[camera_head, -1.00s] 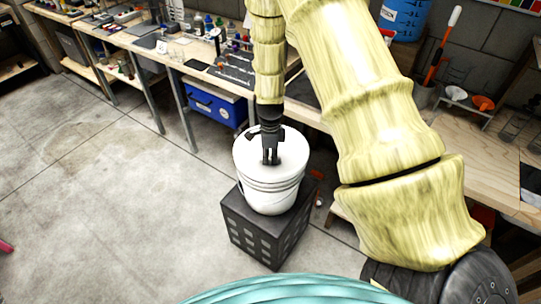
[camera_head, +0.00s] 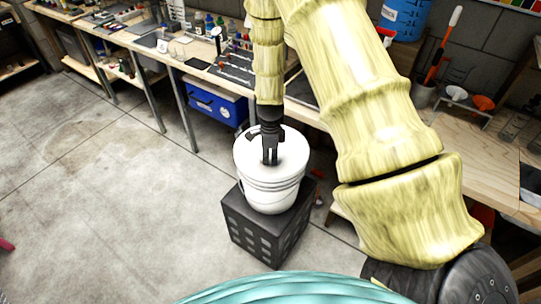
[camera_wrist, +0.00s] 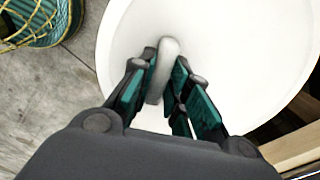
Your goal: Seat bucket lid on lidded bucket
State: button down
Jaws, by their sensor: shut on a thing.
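The white lidded bucket (camera_head: 270,195) stands upright on a dark crate (camera_head: 262,232). The white bucket lid (camera_head: 248,156) lies over the bucket's mouth in the head view and looks about level. The wrist view shows the lid (camera_wrist: 245,45) from above with a raised light handle (camera_wrist: 165,65). My gripper (camera_head: 270,161) points down at the middle of the lid. In the wrist view my gripper (camera_wrist: 168,98) has its fingers on both sides of the handle, shut on it. I cannot tell whether the lid's rim is fully pressed down all round.
A long workbench (camera_head: 200,48) with bottles and tools runs behind the bucket. A blue bin (camera_head: 215,101) sits under it. A teal basket with yellow netting (camera_wrist: 40,15) shows at the wrist view's upper left.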

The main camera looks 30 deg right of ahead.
jog(key=shift+f, duration=0.9)
dwell(1.9)
jog(key=c, duration=0.8)
grip_release()
jog(key=shift+r+p, duration=2.85)
jog(key=shift+r, duration=0.7)
